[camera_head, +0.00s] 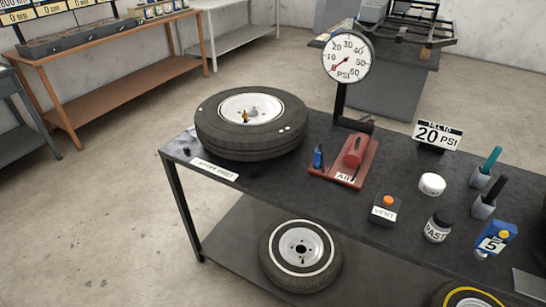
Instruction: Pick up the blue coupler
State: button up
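The blue coupler (318,157) stands upright at the left end of a red base plate (345,178) labelled "AIR" on the dark bench. A red cylindrical part (354,151) is mounted on the same plate to its right. Nothing is touching the coupler from above. My gripper and arm do not show in the head view.
A tyre (252,145) lies flat left of the coupler on the bench (300,190). A round PSI gauge (347,57) stands behind. A vent box (385,209), white-lidded jar (432,185), paste jar (438,227) and "20 PSI" sign (437,135) are to the right.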

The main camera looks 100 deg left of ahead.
aim_at(316, 162)
jog(key=u, duration=3.15)
jog(key=i+j+z, duration=0.25)
jog(key=i+j, duration=0.15)
jog(key=i+j+z, duration=0.25)
jog(key=i+j, duration=0.2)
jog(key=i+j+z, duration=0.25)
jog(key=j, duration=0.35)
jog(key=i, duration=0.35)
